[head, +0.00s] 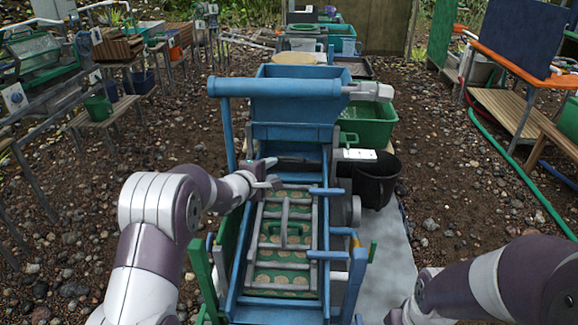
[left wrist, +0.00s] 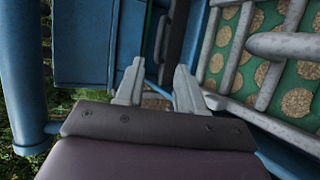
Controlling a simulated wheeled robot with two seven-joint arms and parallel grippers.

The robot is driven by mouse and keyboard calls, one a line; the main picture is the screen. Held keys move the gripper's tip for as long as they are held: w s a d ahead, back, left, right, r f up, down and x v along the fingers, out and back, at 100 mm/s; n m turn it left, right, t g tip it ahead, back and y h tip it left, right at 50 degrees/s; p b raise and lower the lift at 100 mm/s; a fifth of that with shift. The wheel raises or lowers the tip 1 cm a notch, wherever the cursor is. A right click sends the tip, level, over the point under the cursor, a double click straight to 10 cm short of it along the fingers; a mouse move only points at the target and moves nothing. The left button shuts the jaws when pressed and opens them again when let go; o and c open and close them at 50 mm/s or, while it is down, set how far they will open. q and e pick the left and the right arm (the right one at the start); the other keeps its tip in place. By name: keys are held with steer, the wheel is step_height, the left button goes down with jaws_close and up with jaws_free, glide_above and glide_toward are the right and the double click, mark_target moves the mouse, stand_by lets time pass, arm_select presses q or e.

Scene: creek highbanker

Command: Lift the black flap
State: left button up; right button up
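A dark strip that looks like the black flap (head: 298,168) hangs at the top of the sluice, under the blue hopper (head: 292,105). In the left wrist view the dark flap (left wrist: 173,42) runs beside the blue panel, beyond the fingertips. My left gripper (head: 272,174) is at the upper left of the sluice, close to the flap. In the left wrist view its two fingers (left wrist: 158,82) are apart with nothing between them. The flap's lower edge is partly hidden by the gripper. My right arm is at the lower right; its gripper is out of frame.
The sluice has a grey riffle frame (head: 285,240) over green matting with round tan spots. A black bucket (head: 375,180) and a green tub (head: 368,125) stand right of the machine. Blue side rails border the channel. Gravel ground lies around it.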

mark_target(290, 159)
arm_select(q)
steer(key=p+x, duration=0.2)
steer(key=x, duration=0.3)
steer(key=p+x, duration=0.2)
steer(key=x, duration=0.3)
steer(key=shift+w+d+r, duration=0.1)
steer(key=shift+w+d, duration=0.05)
steer(key=shift+w, duration=0.2)
steer(key=shift+w+d+f, duration=0.25)
steer(key=shift+w+f, duration=0.1)
steer(key=shift+w, duration=0.2)
